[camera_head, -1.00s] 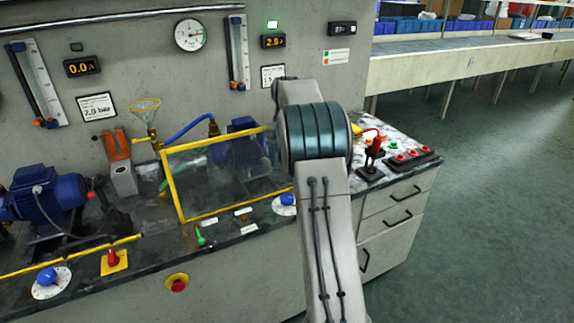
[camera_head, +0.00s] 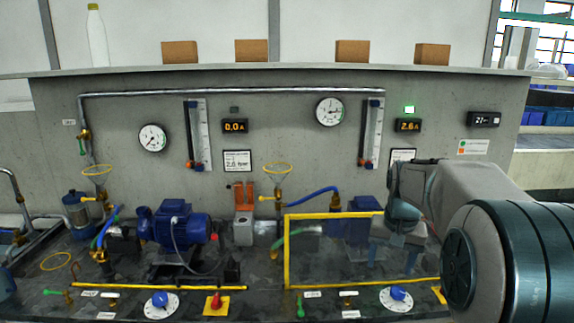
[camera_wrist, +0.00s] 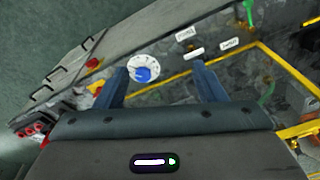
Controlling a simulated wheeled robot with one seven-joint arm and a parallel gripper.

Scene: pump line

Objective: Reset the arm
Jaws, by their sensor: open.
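My gripper (camera_wrist: 158,70) shows in the wrist view with its two dark blue fingers spread apart and nothing between them. It points down over the bench front. A white dial with a blue knob (camera_wrist: 144,74) lies below, between the fingers in the picture and apart from them. In the head view my arm comes in from the right and bends down over the right part of the bench, beside the yellow-framed clear guard (camera_head: 287,255). The blue knob dial (camera_head: 397,298) of the right pump is in front of the guard.
A blue pump motor (camera_head: 180,225) stands left of the guard, with a second dial (camera_head: 161,304) and a red switch (camera_head: 215,302) in front. Gauges and a pipe (camera_head: 230,92) run along the back panel. A bottle (camera_head: 97,38) and several brown boxes stand on the ledge above.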

